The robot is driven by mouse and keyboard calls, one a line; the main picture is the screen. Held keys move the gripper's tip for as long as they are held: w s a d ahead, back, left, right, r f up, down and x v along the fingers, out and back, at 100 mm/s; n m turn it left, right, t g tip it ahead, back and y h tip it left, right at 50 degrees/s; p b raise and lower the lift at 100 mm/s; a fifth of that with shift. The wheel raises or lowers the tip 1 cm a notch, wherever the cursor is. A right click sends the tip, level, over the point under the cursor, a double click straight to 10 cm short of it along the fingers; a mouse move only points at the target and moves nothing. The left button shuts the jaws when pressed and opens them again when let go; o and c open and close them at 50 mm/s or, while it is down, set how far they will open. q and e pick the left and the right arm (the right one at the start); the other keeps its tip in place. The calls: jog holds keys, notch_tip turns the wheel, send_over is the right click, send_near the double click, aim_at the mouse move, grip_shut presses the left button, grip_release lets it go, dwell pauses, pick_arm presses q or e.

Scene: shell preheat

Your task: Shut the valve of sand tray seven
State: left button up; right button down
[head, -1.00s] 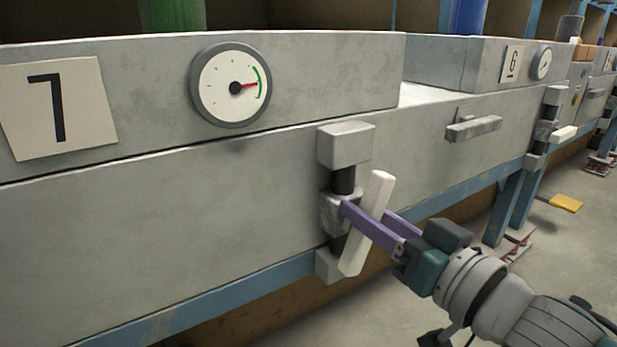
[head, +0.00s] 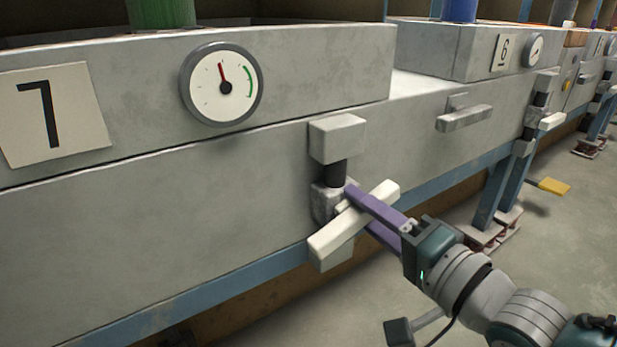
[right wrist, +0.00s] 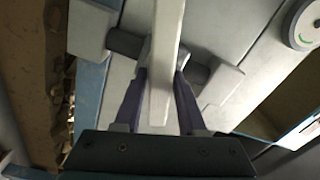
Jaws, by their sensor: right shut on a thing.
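Sand tray seven (head: 150,205) is a grey metal box with a "7" plate (head: 52,115) and a round dial (head: 221,84). The dial's red needle points nearly straight up, left of the green arc. At its right the valve (head: 330,200) has a dark vertical pipe between grey blocks. Its white bar handle (head: 335,240) lies tilted, right end up, between upright and level. My right gripper (head: 362,212) has its purple fingers shut around the handle near its middle. The right wrist view shows the handle (right wrist: 165,60) between both fingers (right wrist: 157,95). My left gripper is not in view.
Tray six (head: 440,50) stands further along to the right, with its own dial (head: 534,47) and valve with a white handle (head: 552,121). A grey pull handle (head: 464,118) juts from the front. Blue legs (head: 490,190) stand on the floor. A yellow object (head: 553,186) lies at right.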

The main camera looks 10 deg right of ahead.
jog(key=m, duration=0.3)
jog(key=shift+f+b, duration=0.2)
jog(key=shift+b, duration=0.1)
jog(key=shift+m, duration=0.4)
jog(key=c, duration=0.6)
grip_release()
jog(key=shift+c, duration=0.2)
jog(key=shift+s, duration=0.1)
